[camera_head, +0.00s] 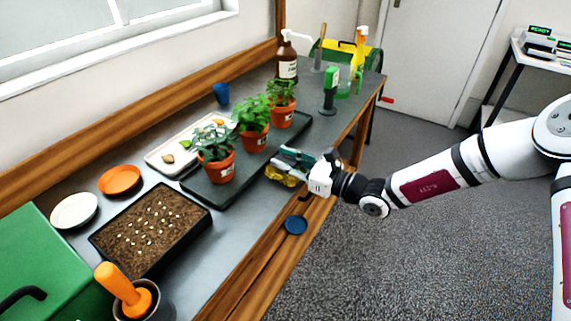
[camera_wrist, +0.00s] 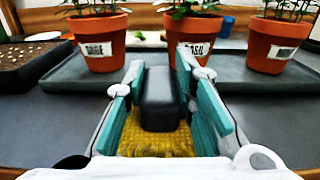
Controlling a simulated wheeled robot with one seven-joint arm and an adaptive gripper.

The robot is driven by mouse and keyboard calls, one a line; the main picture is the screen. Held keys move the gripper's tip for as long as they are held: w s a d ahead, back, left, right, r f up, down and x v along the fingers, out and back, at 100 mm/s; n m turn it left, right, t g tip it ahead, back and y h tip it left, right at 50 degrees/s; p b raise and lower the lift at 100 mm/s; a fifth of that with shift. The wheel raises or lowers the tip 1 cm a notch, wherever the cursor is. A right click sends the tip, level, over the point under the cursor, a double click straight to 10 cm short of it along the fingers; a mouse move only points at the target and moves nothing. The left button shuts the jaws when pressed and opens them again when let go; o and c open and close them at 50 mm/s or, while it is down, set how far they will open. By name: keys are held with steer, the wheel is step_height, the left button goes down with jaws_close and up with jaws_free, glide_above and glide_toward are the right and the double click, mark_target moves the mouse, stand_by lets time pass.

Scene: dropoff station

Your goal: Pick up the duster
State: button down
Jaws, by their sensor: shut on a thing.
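The duster (camera_wrist: 158,137) has a yellow, woven-looking underside and a dark block-shaped handle on top. In the wrist view it sits between the two teal fingers of my gripper (camera_wrist: 160,80), which is shut on the dark handle. In the head view only a yellow part of the duster (camera_head: 280,176) shows below my gripper (camera_head: 288,160), at the front edge of the workbench beside the dark tray. I cannot tell whether the duster touches the bench top or is just above it.
Potted plants in terracotta pots (camera_head: 217,168) stand on the dark tray (camera_head: 197,190) just beyond the gripper. A seed tray (camera_head: 150,268) lies to the left. A blue disc (camera_head: 296,225) is near the front edge. A brown pump bottle (camera_head: 287,66) stands at the back.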

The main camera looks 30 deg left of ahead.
step_height(320, 180, up, 3)
steer(key=shift+f, duration=0.2)
steer(key=s+d+r+p, duration=0.1)
steer(key=d, duration=1.5)
steer(key=shift+s+r, duration=0.15)
steer(key=shift+r, duration=0.05)
steer(key=c, duration=2.4)
jaws_free()
steer(key=c, duration=2.4)
jaws_free()
